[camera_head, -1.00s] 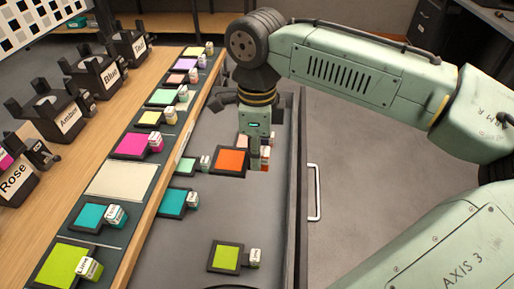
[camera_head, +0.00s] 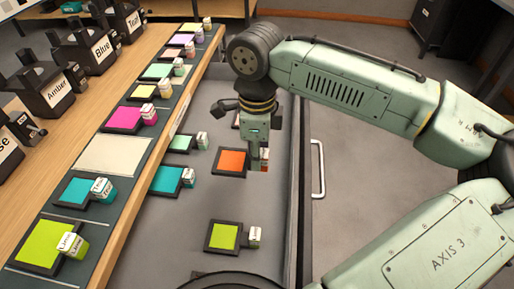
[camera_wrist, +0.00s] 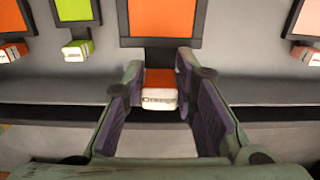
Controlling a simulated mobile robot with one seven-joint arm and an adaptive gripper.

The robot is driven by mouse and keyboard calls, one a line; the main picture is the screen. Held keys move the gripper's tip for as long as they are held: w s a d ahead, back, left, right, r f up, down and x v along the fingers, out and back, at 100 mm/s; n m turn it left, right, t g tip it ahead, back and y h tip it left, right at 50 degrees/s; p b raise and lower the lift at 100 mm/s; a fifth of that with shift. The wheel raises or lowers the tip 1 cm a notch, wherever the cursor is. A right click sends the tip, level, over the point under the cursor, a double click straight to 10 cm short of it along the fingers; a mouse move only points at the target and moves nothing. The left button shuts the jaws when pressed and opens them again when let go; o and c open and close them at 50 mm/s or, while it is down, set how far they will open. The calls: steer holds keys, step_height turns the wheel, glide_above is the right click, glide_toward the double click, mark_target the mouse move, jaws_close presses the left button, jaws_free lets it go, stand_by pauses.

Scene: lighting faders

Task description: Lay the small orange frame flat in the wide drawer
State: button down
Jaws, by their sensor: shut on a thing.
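The small orange frame (camera_head: 231,162), an orange panel with a dark border, is in or just above the wide drawer (camera_head: 270,210) and looks about level. I cannot tell whether it touches the drawer floor. My gripper (camera_head: 258,160) points down at its right side. In the wrist view my gripper (camera_wrist: 160,90) is shut on the frame's orange-and-white labelled block (camera_wrist: 159,92), with a finger at each side. The orange panel (camera_wrist: 160,18) extends ahead of the fingers there.
In the drawer, a lime frame (camera_head: 223,237) lies nearer, and teal (camera_head: 167,180) and green (camera_head: 180,143) frames lie along the left. A peach frame (camera_wrist: 308,20) is right in the wrist view. Bare floor surrounds the orange frame. The drawer handle (camera_head: 318,170) is at right.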

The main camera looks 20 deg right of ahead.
steer(key=shift+f+b, duration=2.15)
steer(key=shift+f, duration=1.85)
steer(key=shift+a+p, duration=0.2)
steer(key=shift+p, duration=0.1)
steer(key=shift+f+b, duration=0.65)
steer(key=shift+f, duration=0.65)
steer(key=c, duration=1.2)
jaws_free()
